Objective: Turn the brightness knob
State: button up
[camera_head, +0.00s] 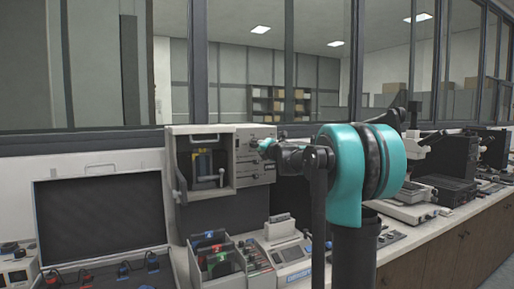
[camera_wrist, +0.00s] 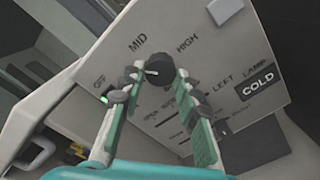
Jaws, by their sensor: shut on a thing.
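The brightness knob (camera_wrist: 159,68) is a dark round knob on a pale control panel (camera_wrist: 225,65). Labels OFF, MID and HIGH surround it in the wrist view. Its white pointer mark points left, roughly toward OFF. My gripper (camera_wrist: 157,75) has its green, dark-padded fingers on both sides of the knob and is shut on it. In the head view my gripper (camera_head: 265,147) reaches the panel's right part on the press unit (camera_head: 228,187) and hides the knob.
The panel also bears LEFT, LAMP and COLD labels and a small green light (camera_wrist: 104,100). The press chamber opening, with a handle (camera_head: 179,197), is left of the panel. A dark screen (camera_head: 98,215) and a card tray (camera_head: 217,256) stand nearby on the crowded bench.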

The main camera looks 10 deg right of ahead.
jog(key=shift+m, duration=3.5)
jog(key=o, duration=1.2)
jog(key=shift+r, duration=0.1)
jog(key=shift+c, duration=0.2)
jog(key=v, duration=1.2)
